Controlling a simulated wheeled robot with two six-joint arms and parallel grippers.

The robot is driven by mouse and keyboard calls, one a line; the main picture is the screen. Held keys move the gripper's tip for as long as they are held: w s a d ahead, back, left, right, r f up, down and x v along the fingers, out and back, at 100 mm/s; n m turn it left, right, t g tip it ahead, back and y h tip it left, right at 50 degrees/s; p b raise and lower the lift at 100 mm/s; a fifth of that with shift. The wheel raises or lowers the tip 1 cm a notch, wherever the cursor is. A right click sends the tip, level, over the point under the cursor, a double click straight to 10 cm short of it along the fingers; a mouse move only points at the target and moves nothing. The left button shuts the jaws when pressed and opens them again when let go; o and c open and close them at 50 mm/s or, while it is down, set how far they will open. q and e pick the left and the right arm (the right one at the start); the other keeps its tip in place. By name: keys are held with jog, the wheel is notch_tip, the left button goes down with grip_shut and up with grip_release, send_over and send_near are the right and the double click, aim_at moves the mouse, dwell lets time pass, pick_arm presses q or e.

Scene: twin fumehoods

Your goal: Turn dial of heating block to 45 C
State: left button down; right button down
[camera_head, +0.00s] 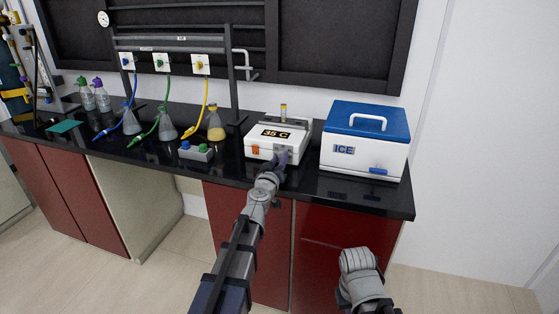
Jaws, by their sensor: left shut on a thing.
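The heating block (289,128) is a white box on the black bench, left of the ice box. Its dark display (276,133) reads 35 C in yellow. An orange switch (255,150) sits at the left of its front face. My left gripper (281,160) reaches the right part of the front face, where the dial is, and is shut on the dial. The fingers cover the dial, so its pointer cannot be made out. My right arm (362,275) is low at the bottom right, below the bench edge; its fingertips cannot be made out.
A white ice box (363,158) with a blue lid stands close to the right of the heating block. A small grey rack (196,152) and flasks with coloured hoses (167,127) stand to the left. A vial (283,110) stands up from the block's top.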

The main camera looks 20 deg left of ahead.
pick_arm(q)
jog(key=shift+s+d, duration=0.1)
jog(key=c, duration=0.6)
grip_release()
jog(key=shift+o, duration=0.2)
jog(key=s, duration=0.7)
jog(key=shift+s, duration=0.4)
